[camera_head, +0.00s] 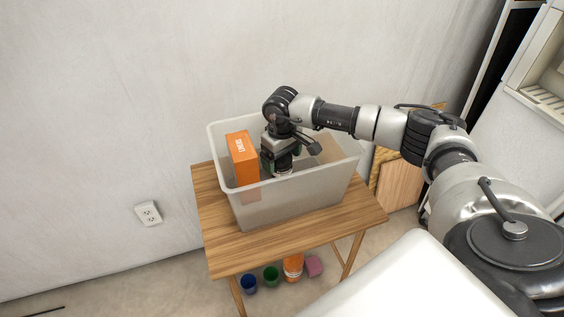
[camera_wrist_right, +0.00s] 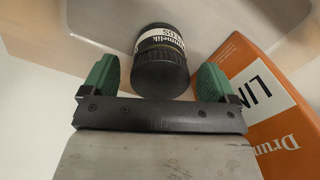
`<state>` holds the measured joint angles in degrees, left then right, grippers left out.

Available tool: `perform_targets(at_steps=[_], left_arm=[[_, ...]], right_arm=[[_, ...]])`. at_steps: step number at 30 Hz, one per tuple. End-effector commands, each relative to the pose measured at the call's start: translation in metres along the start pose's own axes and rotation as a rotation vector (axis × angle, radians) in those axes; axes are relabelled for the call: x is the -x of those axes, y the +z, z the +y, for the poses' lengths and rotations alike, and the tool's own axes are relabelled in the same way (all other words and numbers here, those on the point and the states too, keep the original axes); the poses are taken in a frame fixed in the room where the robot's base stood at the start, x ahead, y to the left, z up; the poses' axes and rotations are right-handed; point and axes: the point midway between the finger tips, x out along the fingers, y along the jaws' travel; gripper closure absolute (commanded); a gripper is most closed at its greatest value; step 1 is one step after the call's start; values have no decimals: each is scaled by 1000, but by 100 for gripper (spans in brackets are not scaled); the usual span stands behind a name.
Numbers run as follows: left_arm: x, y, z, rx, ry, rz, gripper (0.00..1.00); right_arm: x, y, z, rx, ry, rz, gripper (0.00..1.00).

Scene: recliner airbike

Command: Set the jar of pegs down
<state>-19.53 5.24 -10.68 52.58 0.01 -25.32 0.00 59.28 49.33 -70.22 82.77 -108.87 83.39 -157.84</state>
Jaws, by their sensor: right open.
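The jar of pegs (camera_wrist_right: 160,68) has a black lid and a white label with dark print. In the right wrist view it stands between the green fingers of my right gripper (camera_wrist_right: 158,85), with gaps on both sides. In the head view my right gripper (camera_head: 279,166) reaches down into a translucent plastic bin (camera_head: 290,205). There the jar is mostly hidden behind the gripper; only a little of it may show below the fingers. The right gripper is open. My left gripper is not in view.
An orange box (camera_head: 243,160) stands in the bin, left of the gripper; it also shows at the right of the wrist view (camera_wrist_right: 262,105). The bin sits on a wooden table (camera_head: 285,243).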

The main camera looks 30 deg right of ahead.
Motion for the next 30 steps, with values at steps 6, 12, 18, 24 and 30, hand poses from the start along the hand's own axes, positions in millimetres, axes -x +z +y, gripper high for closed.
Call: perform_targets(at_steps=[6, 12, 18, 24, 30], left_arm=[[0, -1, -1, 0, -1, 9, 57], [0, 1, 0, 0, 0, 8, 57], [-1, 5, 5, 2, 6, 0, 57], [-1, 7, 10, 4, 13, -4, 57], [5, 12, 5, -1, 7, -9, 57]], right_arm=[[52, -1, 0, 1, 1, 5, 11], [84, 0, 0, 1, 1, 2, 11], [96, 0, 0, 1, 0, 0, 11], [96, 0, 0, 1, 0, 0, 11], [104, 0, 0, 1, 0, 1, 11]])
